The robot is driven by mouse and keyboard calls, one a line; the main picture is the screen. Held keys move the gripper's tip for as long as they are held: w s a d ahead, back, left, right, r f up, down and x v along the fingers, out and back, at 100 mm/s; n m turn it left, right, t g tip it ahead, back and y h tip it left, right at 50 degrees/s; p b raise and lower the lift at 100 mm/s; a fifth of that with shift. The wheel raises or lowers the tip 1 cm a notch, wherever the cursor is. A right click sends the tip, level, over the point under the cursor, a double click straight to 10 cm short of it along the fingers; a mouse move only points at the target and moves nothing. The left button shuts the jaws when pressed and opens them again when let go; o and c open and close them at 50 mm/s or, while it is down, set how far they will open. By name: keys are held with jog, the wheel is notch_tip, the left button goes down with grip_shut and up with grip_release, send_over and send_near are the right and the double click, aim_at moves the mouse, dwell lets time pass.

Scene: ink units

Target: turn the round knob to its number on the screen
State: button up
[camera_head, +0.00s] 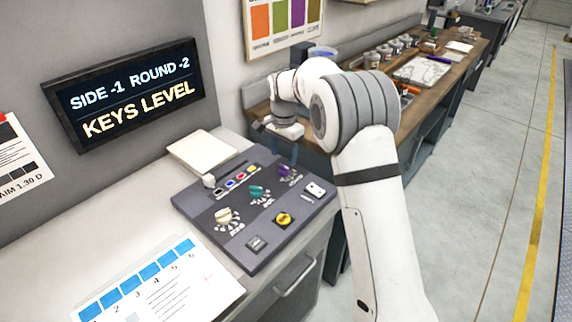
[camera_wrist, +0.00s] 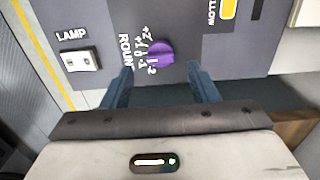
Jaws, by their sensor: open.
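The screen (camera_head: 130,95) reads "SIDE -1 ROUND -2" and "KEYS LEVEL". The round knob is purple (camera_head: 287,172) and sits at the far right of the grey panel. In the wrist view the purple knob (camera_wrist: 161,52) is beside the label "ROUN", partly cut off, with a scale from +2 to -2. A small pale mark is on its face; I cannot tell surely which number it points to. My gripper (camera_wrist: 160,73) is open, with one blue finger each side of the knob's line, slightly short of it in the picture. In the head view my gripper (camera_head: 276,130) is above the panel's far end.
The grey panel (camera_head: 190,200) also has a teal knob (camera_head: 257,191), a cream knob (camera_head: 224,215), a yellow knob (camera_head: 284,218) and several coloured keys. A LAMP switch (camera_wrist: 81,59) is left of the purple knob. A paper sheet (camera_head: 150,285) lies in front.

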aim_at(284, 166)
notch_tip(284, 166, down, 5)
jog(key=shift+f+p, duration=0.1)
jog(key=shift+p, duration=0.2)
jog(key=c, duration=0.9)
jog(key=shift+d, duration=0.35)
jog(key=shift+c, duration=0.3)
jog(key=shift+a, duration=0.25)
